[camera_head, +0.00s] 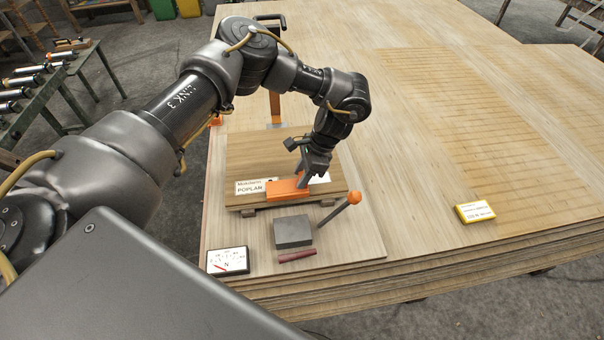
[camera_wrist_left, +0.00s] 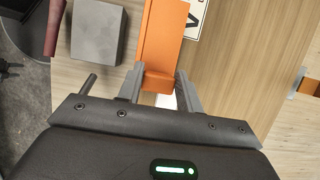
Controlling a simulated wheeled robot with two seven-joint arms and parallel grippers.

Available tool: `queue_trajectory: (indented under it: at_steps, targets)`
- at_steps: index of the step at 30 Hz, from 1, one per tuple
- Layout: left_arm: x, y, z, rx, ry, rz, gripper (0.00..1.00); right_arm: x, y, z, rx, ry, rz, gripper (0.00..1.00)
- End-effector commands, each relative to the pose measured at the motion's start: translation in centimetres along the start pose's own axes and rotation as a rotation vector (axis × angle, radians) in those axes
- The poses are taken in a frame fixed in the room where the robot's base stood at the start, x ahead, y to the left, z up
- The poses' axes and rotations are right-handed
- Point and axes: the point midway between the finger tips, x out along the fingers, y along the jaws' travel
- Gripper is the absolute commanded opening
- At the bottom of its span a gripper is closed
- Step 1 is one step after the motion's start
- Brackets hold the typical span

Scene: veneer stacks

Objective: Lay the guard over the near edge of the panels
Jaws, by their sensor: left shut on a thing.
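The orange guard (camera_head: 285,190) is an angled strip at the near edge of the small panels (camera_head: 285,152), which lie on the big veneer stack and carry a white POPLAR label (camera_head: 250,187). The guard covers part of the label area; I cannot tell whether it touches the panels. My left gripper (camera_head: 306,180) is shut on one end of the guard. In the left wrist view that gripper (camera_wrist_left: 163,86) has its fingers on both sides of the orange guard (camera_wrist_left: 164,40). My right gripper is not in view.
In front of the panels lie a grey block (camera_head: 293,232), a dark red stick (camera_head: 297,255), an orange-knobbed rod (camera_head: 340,210) and a dial gauge (camera_head: 228,261). A yellow-edged label box (camera_head: 475,212) lies to the right. The big stack (camera_head: 420,180) is otherwise largely clear there.

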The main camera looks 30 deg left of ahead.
Motion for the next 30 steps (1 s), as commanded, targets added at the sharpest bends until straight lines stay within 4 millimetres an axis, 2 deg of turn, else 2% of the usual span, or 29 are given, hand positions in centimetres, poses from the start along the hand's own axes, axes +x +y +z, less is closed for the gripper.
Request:
queue_trajectory:
  at_steps: [1,2,6,14,18,23,30]
  targets:
    - [0.2,0.0,-0.1,0.000,0.000,0.000,0.08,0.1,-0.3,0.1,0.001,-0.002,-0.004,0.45]
    - [0.2,0.0,-0.1,0.000,0.000,0.000,0.38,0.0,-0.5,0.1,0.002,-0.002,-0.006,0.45]
    - [0.1,0.0,-0.1,0.000,0.000,0.000,0.56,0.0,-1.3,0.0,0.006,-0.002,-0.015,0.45]
    - [0.1,0.0,-0.1,0.001,0.000,0.000,0.57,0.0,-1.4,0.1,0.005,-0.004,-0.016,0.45]
    - [-0.7,0.0,0.1,0.002,0.001,-0.002,0.57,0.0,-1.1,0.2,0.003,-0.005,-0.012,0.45]
    - [-3.5,-0.1,0.0,0.001,0.002,-0.005,0.57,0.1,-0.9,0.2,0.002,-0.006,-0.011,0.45]
    - [-8.6,-0.1,0.0,0.000,0.002,-0.006,0.57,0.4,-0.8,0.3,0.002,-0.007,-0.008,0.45]
